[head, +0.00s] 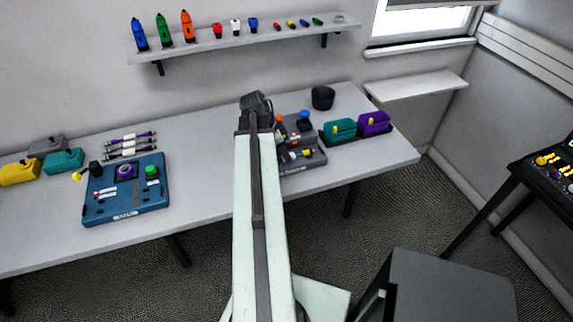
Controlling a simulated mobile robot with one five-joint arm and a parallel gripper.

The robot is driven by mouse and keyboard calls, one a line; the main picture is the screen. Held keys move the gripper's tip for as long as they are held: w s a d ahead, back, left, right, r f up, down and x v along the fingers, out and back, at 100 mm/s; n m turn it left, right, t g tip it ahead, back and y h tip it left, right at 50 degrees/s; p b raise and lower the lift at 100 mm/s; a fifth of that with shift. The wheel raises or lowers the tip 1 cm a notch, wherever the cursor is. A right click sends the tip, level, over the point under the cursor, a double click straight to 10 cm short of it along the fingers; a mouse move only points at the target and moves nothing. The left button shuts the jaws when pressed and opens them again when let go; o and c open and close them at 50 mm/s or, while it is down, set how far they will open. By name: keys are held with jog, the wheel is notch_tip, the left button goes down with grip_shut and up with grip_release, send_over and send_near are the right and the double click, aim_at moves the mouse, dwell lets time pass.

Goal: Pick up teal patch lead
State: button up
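I cannot clearly make out a teal patch lead. Two teal pieces show: a teal block (63,161) at the left of the table, and a teal box-like piece (338,130) with a yellow part, in a dark tray on the right. My gripper (256,103) is over the back middle of the table, at the far end of my arm. It is left of the right-hand teal piece and apart from it. Its fingers are too small and dark to show whether they are open or shut, and nothing held is visible.
A blue panel (103,208) with knobs lies at left. A grey device (311,160) sits right of my arm, partly hidden. A black cup (323,97) and a purple box (374,121) stand nearby. A wall shelf (270,36) holds several small items. The table's middle left is clear.

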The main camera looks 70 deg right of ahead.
jog(key=shift+b+x, duration=0.3)
jog(key=shift+x, duration=0.65)
jog(key=shift+r, duration=0.2)
grip_shut()
jog(key=shift+r+p, duration=0.1)
jog(key=shift+p, duration=0.2)
